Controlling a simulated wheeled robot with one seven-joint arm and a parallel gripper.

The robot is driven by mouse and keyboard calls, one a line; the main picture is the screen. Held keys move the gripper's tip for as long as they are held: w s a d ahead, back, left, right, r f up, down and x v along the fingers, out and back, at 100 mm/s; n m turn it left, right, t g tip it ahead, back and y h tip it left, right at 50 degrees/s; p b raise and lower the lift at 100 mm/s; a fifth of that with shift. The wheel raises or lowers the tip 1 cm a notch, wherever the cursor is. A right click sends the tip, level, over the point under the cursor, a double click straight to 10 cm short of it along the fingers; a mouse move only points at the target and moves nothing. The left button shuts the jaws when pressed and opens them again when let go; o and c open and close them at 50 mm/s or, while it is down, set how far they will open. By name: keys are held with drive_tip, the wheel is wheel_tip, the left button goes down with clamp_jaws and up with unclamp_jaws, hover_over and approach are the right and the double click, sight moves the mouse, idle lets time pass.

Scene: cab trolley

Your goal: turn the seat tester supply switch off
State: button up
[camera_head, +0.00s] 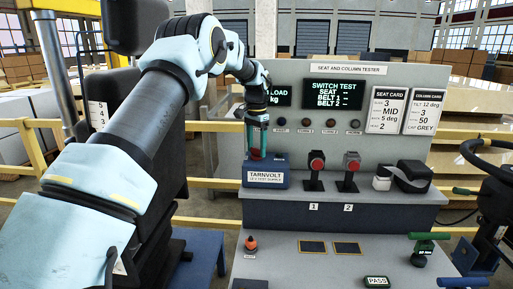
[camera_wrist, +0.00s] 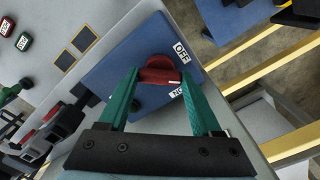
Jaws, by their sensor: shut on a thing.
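The blue TARNVOLT supply box (camera_head: 264,178) stands on the ledge of the seat tester, left of two red-topped buckle stands. In the wrist view the box's blue top (camera_wrist: 120,62) carries a red switch knob (camera_wrist: 160,66), with OFF and ON labels on its right side. My gripper (camera_head: 257,153) points down onto the box top. In the wrist view its green fingers (camera_wrist: 160,76) stand on either side of the red knob, shut on it.
The tester panel (camera_head: 395,75) with screens and cards rises behind the box. Red-topped stands (camera_head: 317,162) and a black strap unit (camera_head: 411,175) stand to the right. A black seat (camera_head: 155,160) is at left, below my arm. The lower desk carries buttons and a green handle (camera_head: 428,237).

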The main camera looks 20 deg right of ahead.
sight(256, 149)
drive_tip(key=n, duration=0.4)
drive_tip(key=shift+n, duration=2.1)
drive_tip(key=o, duration=1.4)
wheel_tip(256, 149, up, 11)
drive_tip(key=b, duration=0.3)
drive_tip(key=shift+f, duration=0.1)
